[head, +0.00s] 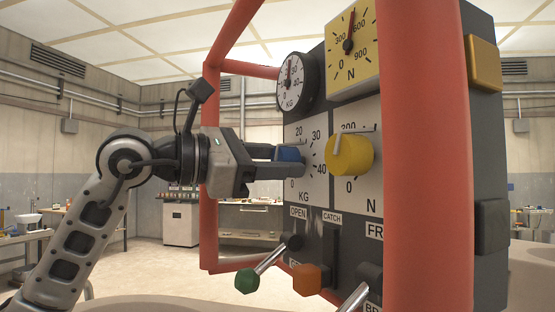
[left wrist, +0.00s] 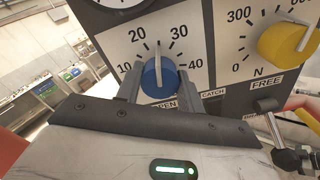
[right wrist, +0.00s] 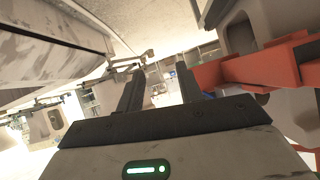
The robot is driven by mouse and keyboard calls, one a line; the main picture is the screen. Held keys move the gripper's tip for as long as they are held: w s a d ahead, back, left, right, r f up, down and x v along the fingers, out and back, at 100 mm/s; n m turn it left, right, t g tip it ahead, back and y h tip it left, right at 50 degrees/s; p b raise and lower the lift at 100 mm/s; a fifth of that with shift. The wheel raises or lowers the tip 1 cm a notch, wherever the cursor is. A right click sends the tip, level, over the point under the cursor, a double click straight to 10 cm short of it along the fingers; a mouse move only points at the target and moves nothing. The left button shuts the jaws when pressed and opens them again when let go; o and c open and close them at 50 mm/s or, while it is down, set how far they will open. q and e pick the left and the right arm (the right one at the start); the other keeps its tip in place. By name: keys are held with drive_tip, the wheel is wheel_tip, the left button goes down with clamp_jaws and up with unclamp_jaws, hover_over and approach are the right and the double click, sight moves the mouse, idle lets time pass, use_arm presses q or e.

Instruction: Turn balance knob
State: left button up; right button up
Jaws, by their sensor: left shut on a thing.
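The blue knob (head: 290,154) sits on the white KG dial plate (head: 305,185) of the panel. In the left wrist view the blue knob (left wrist: 160,80) has its white pointer line upward, between 20 and 30. My left gripper (head: 288,162) is shut on the blue knob, one finger on each side. A yellow knob (head: 350,155) with a pale pointer is to its right on the N plate; it also shows in the left wrist view (left wrist: 288,42). My right gripper (right wrist: 158,85) is open and empty, away from the knobs.
A red tubular frame (head: 425,150) surrounds the panel. Round KG (head: 298,82) and square yellow N (head: 352,50) gauges are above. Green-tipped (head: 247,280) and orange-tipped (head: 307,279) levers stick out below. Open floor lies behind my left arm.

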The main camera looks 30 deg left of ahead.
drive_tip(key=shift+w+r, duration=0.1)
drive_tip(key=shift+w, duration=0.05)
idle(0.3)
use_arm(q)
drive_tip(key=o, duration=1)
drive_tip(key=shift+b+v, duration=2.45)
drive_tip(key=shift+v, duration=5.55)
use_arm(e)
drive_tip(key=shift+a+f+t, duration=0.2)
drive_tip(key=shift+f+t, duration=0.2)
drive_tip(key=shift+f, duration=0.45)
